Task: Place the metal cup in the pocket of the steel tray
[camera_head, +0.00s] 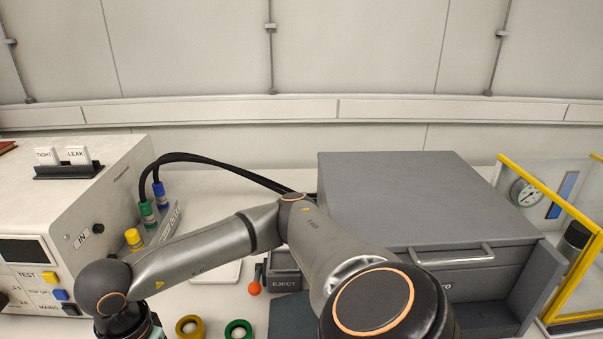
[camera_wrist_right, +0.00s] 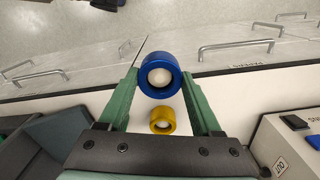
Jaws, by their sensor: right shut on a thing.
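In the right wrist view my right gripper (camera_wrist_right: 160,80) has its green fingers closed on a blue ring-shaped piece (camera_wrist_right: 144,84) with a pale round centre. Whether it is the metal cup I cannot tell. A yellow ring (camera_wrist_right: 162,127) stands on the pale counter beyond it, apart from the fingers. In the head view my right arm reaches across to the lower left, and its fingers are out of frame. A pale, flat, tray-like piece (camera_head: 230,272) shows partly behind the arm; I cannot make out a pocket or whether it is steel. My left gripper is not in view.
A yellow ring (camera_head: 189,327) and a green ring (camera_head: 238,330) stand at the head view's front edge. A box marked EJECT (camera_head: 284,284) has a red-orange ball beside it. A large grey cabinet (camera_head: 420,195) stands right, a panel with TIGHT and LEAK tabs (camera_head: 75,210) left.

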